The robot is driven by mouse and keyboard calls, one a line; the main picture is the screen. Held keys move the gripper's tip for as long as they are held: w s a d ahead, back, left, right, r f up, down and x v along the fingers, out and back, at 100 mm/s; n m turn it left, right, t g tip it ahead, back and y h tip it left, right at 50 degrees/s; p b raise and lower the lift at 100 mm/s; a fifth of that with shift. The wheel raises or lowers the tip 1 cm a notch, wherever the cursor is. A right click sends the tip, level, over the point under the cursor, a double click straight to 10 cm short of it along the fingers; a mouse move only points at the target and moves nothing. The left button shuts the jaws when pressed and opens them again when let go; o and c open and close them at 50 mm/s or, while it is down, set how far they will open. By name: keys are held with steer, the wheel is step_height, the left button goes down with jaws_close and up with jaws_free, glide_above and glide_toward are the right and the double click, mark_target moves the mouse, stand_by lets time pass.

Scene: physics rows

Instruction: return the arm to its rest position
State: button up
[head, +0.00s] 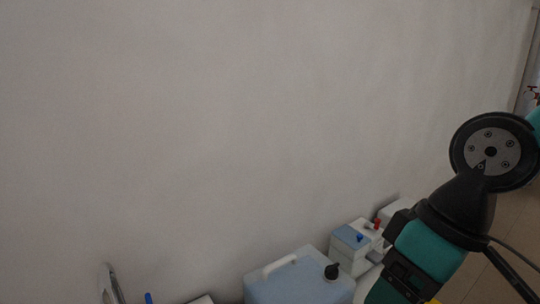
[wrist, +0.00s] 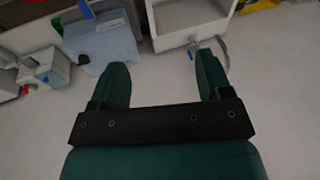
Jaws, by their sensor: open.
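My arm, dark with teal-green sections, reaches in from the right edge of the head view; its gripper end is not clearly shown there. In the wrist view my gripper (wrist: 163,85) shows two teal-green fingers on a black bar, spread apart with nothing between them. The fingertips point toward a pale box and a white open box, and I cannot tell how far off these are.
A pale blue box (head: 300,280) with a white handle and a black cap stands low in the head view, by a smaller white-and-blue box (head: 352,243). A bare wall (head: 200,130) fills most of it. The wrist view shows a white open box (wrist: 188,22) and a blue-grey box (wrist: 103,42).

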steer(key=s+r+p, duration=0.2)
steer(key=r+p, duration=1.1)
steer(key=s+r+p, duration=0.2)
steer(key=r+p, duration=1.1)
steer(key=p, duration=0.1)
steer(key=shift+r+m, duration=0.3)
steer(key=shift+d, duration=0.1)
